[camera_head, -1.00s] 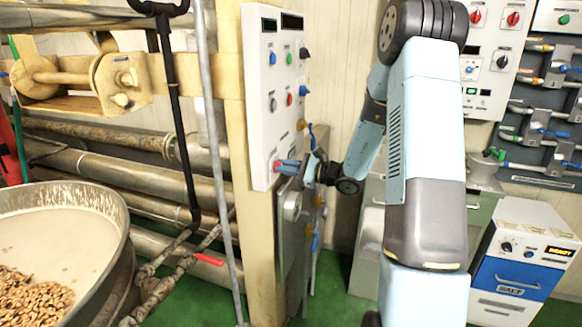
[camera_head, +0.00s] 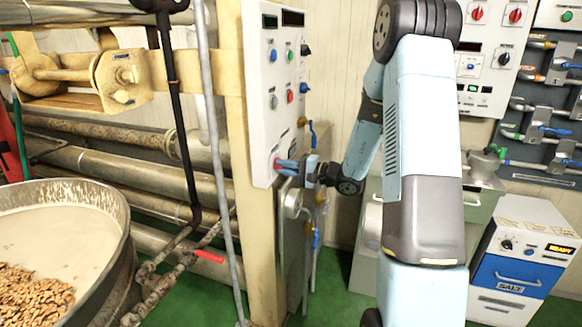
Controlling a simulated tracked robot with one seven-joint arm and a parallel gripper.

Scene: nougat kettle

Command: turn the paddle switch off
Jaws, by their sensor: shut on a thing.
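The white control panel (camera_head: 262,100) stands upright on the cream post, left of my arm. The paddle switch (camera_head: 277,162) sits low on the panel's face; only a small reddish part shows, and my gripper's blue fingers hide the rest. My gripper (camera_head: 283,167) reaches the panel from the right and is shut on the switch. Which way the paddle points cannot be made out.
Above are several knobs and buttons, including a red one (camera_head: 290,97). A kettle (camera_head: 118,215) with nuts and pale mixture stands at left. Pipes and a blue-handled valve (camera_head: 315,240) lie below my gripper. A salt cabinet (camera_head: 515,265) stands at right.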

